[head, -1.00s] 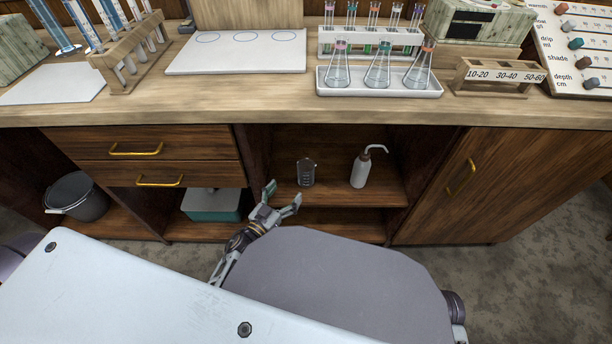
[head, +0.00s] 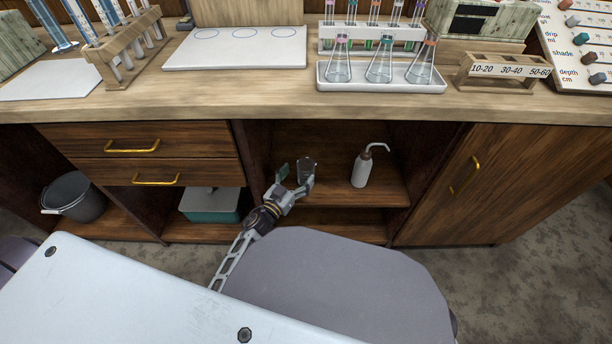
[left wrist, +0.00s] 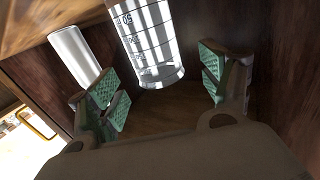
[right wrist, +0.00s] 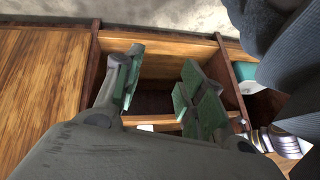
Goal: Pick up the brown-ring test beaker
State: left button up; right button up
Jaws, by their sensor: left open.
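The beaker (head: 306,167), a small clear glass with dark graduation marks, stands on the open shelf under the bench. My left gripper (head: 298,175) is open in front of it, its fingers on either side of the beaker's near side in the head view. In the left wrist view the beaker (left wrist: 150,45) lies ahead between the green-padded fingers (left wrist: 160,86), with gaps on both sides. My right gripper (right wrist: 160,85) shows only in its own wrist view, open and empty above wooden cabinet compartments.
A white wash bottle (head: 362,168) with a bent spout stands on the same shelf, right of the beaker. A dark upright panel (head: 253,160) bounds the shelf on the left. The bench top (head: 250,98) overhangs it.

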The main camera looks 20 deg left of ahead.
aim_at(310, 161)
jog(key=shift+w+r, duration=0.15)
pick_arm(q)
jog(key=shift+w, duration=0.1)
jog(key=shift+w+d+b, duration=0.2)
jog(key=shift+w+b, duration=0.15)
jog(key=shift+w, duration=0.1)
jog(key=shift+b+x, duration=0.35)
jog(key=shift+x, duration=0.45)
jog(key=shift+b+x, duration=0.35)
jog(key=shift+x, duration=0.6)
jog(key=shift+w+d, duration=0.15)
jog(key=shift+w, duration=0.1)
pick_arm(e)
jog(key=f, duration=0.3)
jog(key=shift+w+a+t, duration=0.1)
jog(key=shift+a+t, duration=0.15)
jog(key=shift+t, duration=0.05)
jog(key=shift+w+r, duration=0.1)
pick_arm(q)
jog(key=shift+c, duration=0.3)
